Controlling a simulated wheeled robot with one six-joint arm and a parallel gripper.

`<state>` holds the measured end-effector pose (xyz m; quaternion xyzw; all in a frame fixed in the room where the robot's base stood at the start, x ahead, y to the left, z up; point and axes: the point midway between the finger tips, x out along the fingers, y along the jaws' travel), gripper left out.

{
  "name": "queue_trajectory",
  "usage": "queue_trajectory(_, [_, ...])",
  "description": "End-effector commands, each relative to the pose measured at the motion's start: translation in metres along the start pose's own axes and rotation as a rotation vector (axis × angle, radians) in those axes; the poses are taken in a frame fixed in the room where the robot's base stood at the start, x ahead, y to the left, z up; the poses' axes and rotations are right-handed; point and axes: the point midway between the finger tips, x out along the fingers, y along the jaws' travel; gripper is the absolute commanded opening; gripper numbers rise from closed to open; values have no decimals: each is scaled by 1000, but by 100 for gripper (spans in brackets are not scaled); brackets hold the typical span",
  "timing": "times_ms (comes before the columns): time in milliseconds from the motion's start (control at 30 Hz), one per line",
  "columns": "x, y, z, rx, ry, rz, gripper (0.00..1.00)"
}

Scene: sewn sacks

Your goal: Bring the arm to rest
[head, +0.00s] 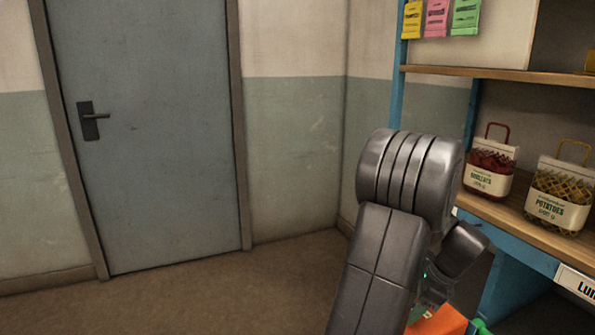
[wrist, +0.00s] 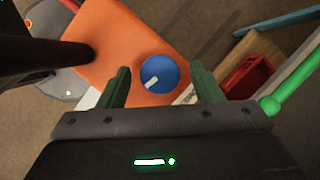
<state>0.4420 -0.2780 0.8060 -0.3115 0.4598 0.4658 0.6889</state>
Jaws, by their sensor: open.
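My arm is folded up at the right of the middle in the head view, in front of the blue-framed shelf. My gripper shows in the wrist view (wrist: 162,82), with its two green fingers apart and nothing held between them. Beyond the fingers lies an orange surface with a round blue disc on it, which has a white mark. I cannot tell how far below the fingers they are. In the head view the fingers are hidden behind my arm links.
The shelf (head: 500,75) at the right holds a red-handled net sack (head: 490,170) and a yellow-handled potato sack (head: 560,195). Coloured packets (head: 437,18) hang above. A closed grey-blue door (head: 150,140) stands at the left. The floor (head: 230,290) before it is clear. A red box (wrist: 250,77) lies right in the wrist view.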

Motion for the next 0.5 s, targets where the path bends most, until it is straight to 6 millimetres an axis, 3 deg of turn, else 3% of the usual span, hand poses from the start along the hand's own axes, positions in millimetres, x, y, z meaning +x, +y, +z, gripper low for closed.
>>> queue_trajectory(200, [-20, 0, 0, 14, 0, -6, 59])
queue_trajectory(500, [-25, 0, 0, 12, 0, -4, 59])
